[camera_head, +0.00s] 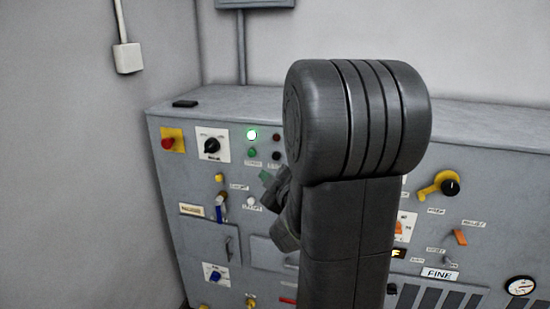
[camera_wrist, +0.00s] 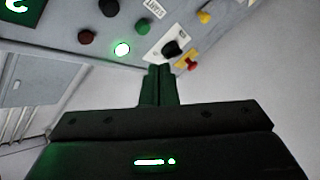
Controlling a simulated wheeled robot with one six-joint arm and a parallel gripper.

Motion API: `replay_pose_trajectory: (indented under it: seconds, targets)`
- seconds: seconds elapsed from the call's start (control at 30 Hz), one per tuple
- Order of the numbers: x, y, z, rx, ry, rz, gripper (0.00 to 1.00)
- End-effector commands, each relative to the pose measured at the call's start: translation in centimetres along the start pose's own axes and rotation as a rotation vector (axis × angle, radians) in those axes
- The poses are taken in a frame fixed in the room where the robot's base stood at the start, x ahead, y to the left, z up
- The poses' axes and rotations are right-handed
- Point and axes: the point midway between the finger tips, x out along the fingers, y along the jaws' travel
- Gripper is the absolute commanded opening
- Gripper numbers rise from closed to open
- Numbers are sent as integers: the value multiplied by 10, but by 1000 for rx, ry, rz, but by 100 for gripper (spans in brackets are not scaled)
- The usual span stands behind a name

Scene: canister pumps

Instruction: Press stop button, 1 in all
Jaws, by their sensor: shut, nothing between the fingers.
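The panel's red mushroom button (camera_head: 168,143) sits on a yellow plate at the upper left; it also shows in the wrist view (camera_wrist: 191,63). A small dark button (camera_head: 276,155) sits right of a green button (camera_head: 252,153); in the wrist view the dark button (camera_wrist: 109,7) and the green button (camera_wrist: 141,27) are at the top. My gripper (camera_wrist: 158,70) is shut and empty. In the head view its tip (camera_head: 266,178) is just below the small buttons, partly hidden by my arm.
A lit green lamp (camera_head: 252,134) and a dark red lamp (camera_head: 276,137) are above the small buttons. A black rotary switch (camera_head: 212,146) is beside them. A yellow knob (camera_head: 219,178) and a blue-handled lever (camera_head: 220,202) stick out lower left. My arm hides the panel's middle.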

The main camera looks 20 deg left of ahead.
Motion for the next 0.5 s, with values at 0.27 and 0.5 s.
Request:
replay_pose_trajectory:
  seconds: [0.27, 0.5]
  targets:
    - [23, 19, 16, 2, -4, 0, 0]
    - [46, 33, 34, 1, -2, 1, 0]
